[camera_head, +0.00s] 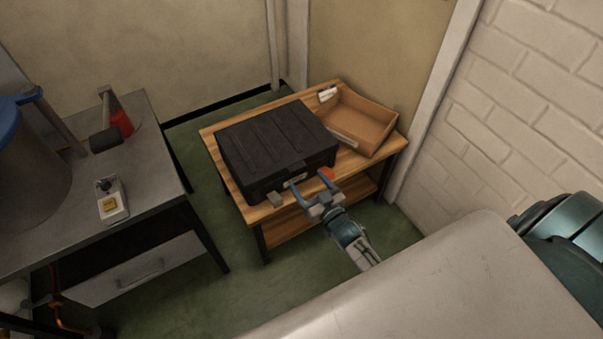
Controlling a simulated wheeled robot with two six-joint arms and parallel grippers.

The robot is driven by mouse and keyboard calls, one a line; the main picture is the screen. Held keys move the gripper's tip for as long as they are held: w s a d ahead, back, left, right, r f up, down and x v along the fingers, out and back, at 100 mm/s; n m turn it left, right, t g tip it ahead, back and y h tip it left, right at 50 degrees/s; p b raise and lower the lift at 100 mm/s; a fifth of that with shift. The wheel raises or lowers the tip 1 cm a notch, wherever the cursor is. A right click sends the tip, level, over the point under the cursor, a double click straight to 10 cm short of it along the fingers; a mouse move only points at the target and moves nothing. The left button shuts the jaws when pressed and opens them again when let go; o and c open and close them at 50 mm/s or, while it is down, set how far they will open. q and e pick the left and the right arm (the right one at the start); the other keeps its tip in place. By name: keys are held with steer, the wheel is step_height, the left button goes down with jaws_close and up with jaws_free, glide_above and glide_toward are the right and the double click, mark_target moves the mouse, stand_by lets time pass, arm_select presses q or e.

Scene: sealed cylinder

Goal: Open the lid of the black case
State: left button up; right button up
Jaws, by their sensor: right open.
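The black case (275,140) lies on a wooden table, and its lid is down. My right gripper (317,192) is open at the front edge of the case, close to that latch part. Its fingers look empty, and I cannot tell whether they touch the case. My left gripper is not in the view.
An open cardboard box (368,122) stands on the wooden table (208,136), right of the case. A brick wall (540,110) is at the right. A grey workbench (150,165) at the left holds a switch box (111,200), a red object (121,122) and a large cylinder (30,160). Green floor lies between.

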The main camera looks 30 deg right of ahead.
steer(key=w, duration=0.4)
steer(key=shift+w+a, duration=0.2)
steer(key=shift+w, duration=0.2)
steer(key=c, duration=1.4)
